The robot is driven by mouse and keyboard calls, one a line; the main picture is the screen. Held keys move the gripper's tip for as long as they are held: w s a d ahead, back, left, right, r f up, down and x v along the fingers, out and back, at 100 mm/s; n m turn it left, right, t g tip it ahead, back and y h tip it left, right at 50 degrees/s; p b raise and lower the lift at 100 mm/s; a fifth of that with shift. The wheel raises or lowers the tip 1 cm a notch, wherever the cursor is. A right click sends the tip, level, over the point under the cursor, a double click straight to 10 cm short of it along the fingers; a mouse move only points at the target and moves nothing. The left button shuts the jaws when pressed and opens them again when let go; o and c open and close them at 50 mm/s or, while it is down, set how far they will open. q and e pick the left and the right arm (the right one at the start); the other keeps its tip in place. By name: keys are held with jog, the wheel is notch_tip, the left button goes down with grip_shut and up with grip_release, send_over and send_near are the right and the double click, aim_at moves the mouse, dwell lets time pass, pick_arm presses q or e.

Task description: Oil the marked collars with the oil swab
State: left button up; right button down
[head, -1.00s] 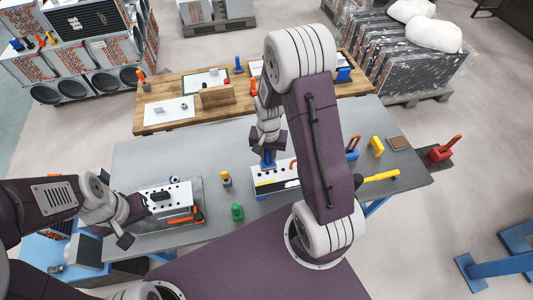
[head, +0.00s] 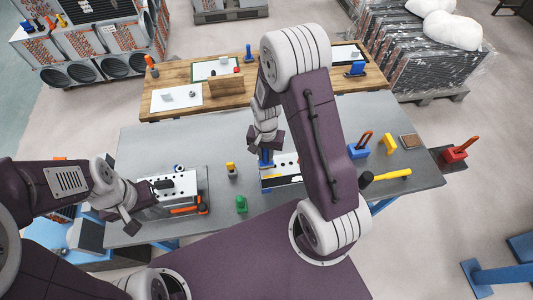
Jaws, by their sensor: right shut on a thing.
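My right gripper (head: 266,148) is shut on a blue thing (head: 266,159), perhaps the oil swab. It is over the left end of a white-topped block (head: 283,168) with a yellow stripe on the middle of the grey bench. My arm hides the block's right part. Collars and their marks are too small to make out. My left gripper (head: 139,205) is beside a second white-topped block (head: 178,188) with a black part on top, on a grey tray at the bench's left. I cannot tell whether its jaws are open.
The grey bench (head: 222,135) also bears a yellow-topped piece (head: 231,169), a green piece (head: 241,203), a blue holder (head: 358,151), a yellow bracket (head: 387,143) and a yellow-handled tool (head: 392,174). A red holder (head: 455,154) stands at the right. A wooden table (head: 232,101) is behind.

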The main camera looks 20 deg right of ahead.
jog(key=shift+s+f, duration=0.15)
jog(key=shift+f, duration=0.4)
jog(key=shift+f, duration=0.35)
jog(key=shift+d, duration=0.1)
jog(key=d+r, duration=0.2)
jog(key=d, duration=0.1)
jog(key=shift+s+r, duration=0.15)
jog(key=shift+s, duration=0.2)
jog(key=c, duration=2.1)
grip_release()
grip_shut()
